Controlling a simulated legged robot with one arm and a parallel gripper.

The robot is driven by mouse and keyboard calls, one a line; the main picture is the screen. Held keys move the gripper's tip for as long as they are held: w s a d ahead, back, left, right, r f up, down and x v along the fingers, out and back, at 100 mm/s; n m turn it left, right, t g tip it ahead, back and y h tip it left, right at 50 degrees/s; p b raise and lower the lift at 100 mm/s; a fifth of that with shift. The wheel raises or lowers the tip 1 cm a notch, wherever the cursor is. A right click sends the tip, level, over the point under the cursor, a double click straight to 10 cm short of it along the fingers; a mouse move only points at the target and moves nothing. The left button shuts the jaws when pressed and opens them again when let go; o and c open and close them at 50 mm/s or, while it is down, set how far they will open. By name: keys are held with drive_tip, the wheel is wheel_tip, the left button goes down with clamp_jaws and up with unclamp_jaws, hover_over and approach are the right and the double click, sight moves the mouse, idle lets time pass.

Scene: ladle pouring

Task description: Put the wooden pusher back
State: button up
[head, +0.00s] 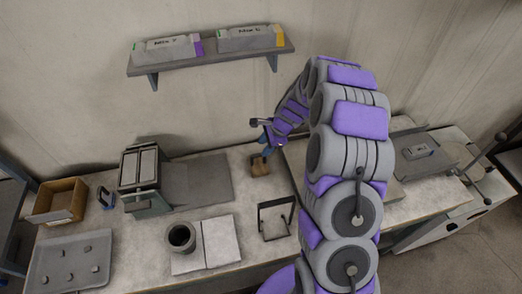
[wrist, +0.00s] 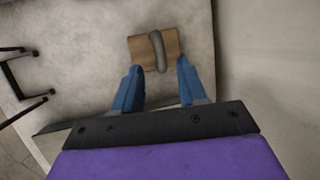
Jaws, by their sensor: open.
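The wooden pusher (head: 260,167), a small brown block, rests on the worktable (head: 205,208) near the wall. In the wrist view the pusher (wrist: 171,43) lies flat, with a grey rounded handle across its top. My gripper (head: 266,150) is over the pusher in the head view. In the wrist view my gripper (wrist: 159,67) has its two blue fingers apart with nothing between them. The pusher shows just beyond the fingertips, and the handle lines up with the gap. I cannot tell the exact height of the fingers above it.
A black stand (head: 276,218) is close in front of the pusher. A dark mat (head: 205,178) and a grey boxy device (head: 140,170) lie left. A shelf (head: 210,56) hangs above.

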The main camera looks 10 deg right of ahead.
drive_tip(key=s+a+r+n+g+h, duration=0.1)
drive_tip(key=s+a+r+n, duration=0.25)
drive_tip(key=s+r, duration=0.55)
drive_tip(key=s+a+r+n+g, duration=0.1)
drive_tip(key=s+a+r+n, duration=0.1)
drive_tip(key=s+r+n, duration=0.5)
drive_tip(key=s+d+r+n+g+h, duration=0.1)
drive_tip(key=s+r+n, duration=0.2)
drive_tip(key=s, duration=1)
drive_tip(key=s+d+r+n+g+h, duration=0.1)
drive_tip(key=s+r+n+h, duration=0.1)
drive_tip(key=s, duration=1)
drive_tip(key=shift+s+d+r+n, duration=0.35)
drive_tip(key=shift+s+r+n, duration=0.1)
drive_tip(key=shift+n, duration=0.6)
wheel_tip(320, 180, down, 5)
drive_tip(key=b, duration=0.4)
drive_tip(key=shift+w+r, duration=0.1)
drive_tip(key=shift+r, duration=0.05)
